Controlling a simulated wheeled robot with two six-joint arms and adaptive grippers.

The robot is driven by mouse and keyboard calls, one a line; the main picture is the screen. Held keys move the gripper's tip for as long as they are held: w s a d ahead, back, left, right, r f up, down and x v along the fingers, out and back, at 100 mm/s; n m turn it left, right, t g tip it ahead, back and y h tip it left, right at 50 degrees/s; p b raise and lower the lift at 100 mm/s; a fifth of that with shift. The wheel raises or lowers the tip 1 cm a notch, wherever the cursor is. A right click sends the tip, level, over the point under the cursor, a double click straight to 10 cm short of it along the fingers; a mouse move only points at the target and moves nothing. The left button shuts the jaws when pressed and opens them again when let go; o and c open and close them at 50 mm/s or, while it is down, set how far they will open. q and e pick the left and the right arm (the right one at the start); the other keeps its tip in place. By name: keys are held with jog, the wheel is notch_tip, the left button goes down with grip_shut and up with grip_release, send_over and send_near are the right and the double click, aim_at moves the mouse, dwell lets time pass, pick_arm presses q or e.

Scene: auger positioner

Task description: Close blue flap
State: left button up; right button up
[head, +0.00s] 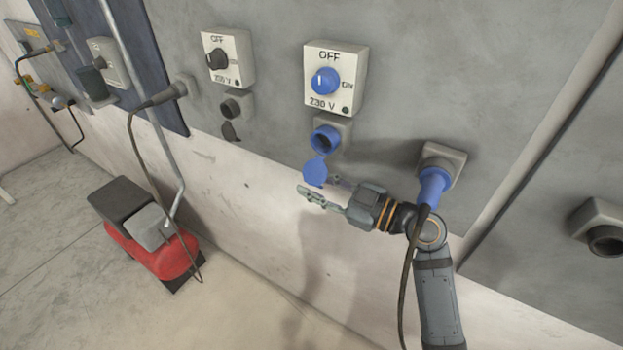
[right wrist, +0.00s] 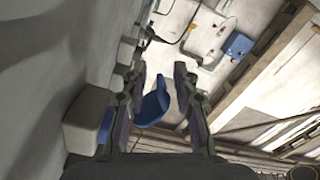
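The blue flap (head: 315,172) hangs open below the blue socket (head: 325,138) on the grey wall in the head view. My right gripper (head: 318,188) is just below and at the flap, its fingers pointing left. In the right wrist view the flap (right wrist: 153,104) shows between the two spread fingers of the right gripper (right wrist: 158,100), with a visible gap to the right finger. Whether the left finger touches the flap cannot be told. My left gripper is not in view.
A switch box with a blue knob (head: 335,78) sits above the socket. A blue plug (head: 433,185) with a dark cable is in a socket to the right, close to my right wrist. A red and black machine (head: 150,235) stands on the floor at left.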

jog(key=shift+s, duration=0.1)
jog(key=c, duration=0.5)
grip_shut()
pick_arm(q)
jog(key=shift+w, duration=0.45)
pick_arm(e)
jog(key=m, duration=0.1)
jog(key=s+m, duration=0.1)
jog(key=shift+a+r+m+p, duration=0.3)
jog(key=shift+a+r, duration=0.1)
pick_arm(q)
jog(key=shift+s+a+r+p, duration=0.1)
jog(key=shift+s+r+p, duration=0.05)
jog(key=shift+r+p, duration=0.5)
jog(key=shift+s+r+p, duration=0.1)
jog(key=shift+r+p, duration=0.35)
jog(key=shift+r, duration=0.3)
pick_arm(e)
jog(key=shift+s+a+r+m, duration=0.25)
jog(key=shift+s+r+m, duration=0.1)
jog(key=shift+m, duration=0.7)
jog(key=shift+s+a+r+m, duration=0.2)
jog(key=shift+s+r+m, duration=0.1)
jog(key=shift+m, duration=0.75)
